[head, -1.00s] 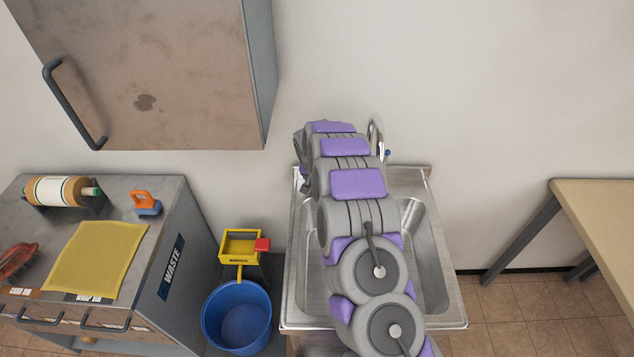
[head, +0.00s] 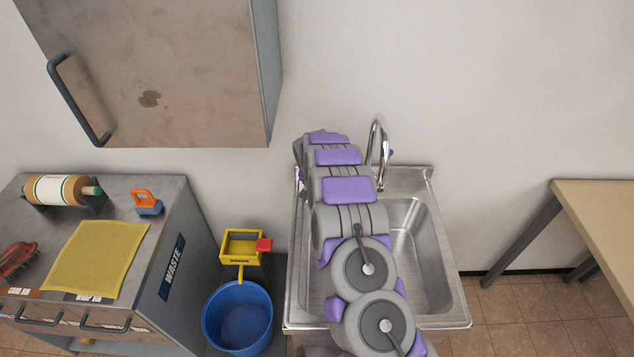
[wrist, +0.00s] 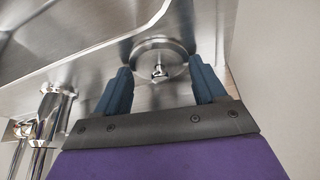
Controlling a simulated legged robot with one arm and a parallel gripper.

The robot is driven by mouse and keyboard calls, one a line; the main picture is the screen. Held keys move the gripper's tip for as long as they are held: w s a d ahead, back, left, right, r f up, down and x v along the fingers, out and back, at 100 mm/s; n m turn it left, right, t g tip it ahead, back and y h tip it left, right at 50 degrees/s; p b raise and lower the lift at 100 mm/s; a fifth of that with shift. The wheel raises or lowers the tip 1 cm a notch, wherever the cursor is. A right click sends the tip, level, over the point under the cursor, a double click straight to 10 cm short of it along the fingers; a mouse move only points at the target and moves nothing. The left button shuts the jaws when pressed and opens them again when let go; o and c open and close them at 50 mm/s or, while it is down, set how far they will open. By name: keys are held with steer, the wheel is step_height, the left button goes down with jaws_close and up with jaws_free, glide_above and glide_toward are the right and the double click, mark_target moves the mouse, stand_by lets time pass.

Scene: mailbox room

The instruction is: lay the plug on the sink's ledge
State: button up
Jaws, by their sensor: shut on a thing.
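The plug (wrist: 160,52) is a round metal disc with a small knob, seen in the wrist view between the two blue fingers of my gripper (wrist: 160,72). My gripper is shut on the plug. It is over or close to the steel ledge (wrist: 152,97) of the sink (head: 430,275); I cannot tell whether the plug touches the ledge. In the head view my arm covers the left part of the sink, and hides the gripper and the plug near the back left corner.
The chrome tap (head: 378,150) stands on the back ledge just right of my arm and shows in the wrist view (wrist: 48,120). A wall cabinet (head: 150,70) hangs at upper left. A blue bucket (head: 238,315) stands left of the sink.

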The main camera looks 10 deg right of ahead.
steer(key=o, duration=0.7)
steer(key=shift+s+a+f, duration=0.15)
steer(key=shift+a+f, duration=0.05)
steer(key=shift+f, duration=0.05)
steer(key=o, duration=0.3)
steer(key=shift+f, duration=0.1)
steer(key=shift+s+f, duration=0.1)
steer(key=shift+d, duration=0.1)
steer(key=w+p+v, duration=0.1)
steer(key=v, duration=1.2)
steer(key=s+r+n+g, duration=0.1)
steer(key=s+r+g, duration=0.1)
steer(key=s+r, duration=0.95)
steer(key=s+r+n+g, duration=0.1)
steer(key=s+r, duration=0.1)
steer(key=s, duration=1.2)
steer(key=s+d+r+n+g+y, duration=0.1)
steer(key=s+r, duration=0.2)
steer(key=s, duration=1.1)
steer(key=s+d+r+n+g, duration=0.1)
steer(key=s+r+g, duration=0.1)
steer(key=s, duration=1.2)
steer(key=shift+s+r+y, duration=0.15)
steer(key=shift+s+y, duration=0.15)
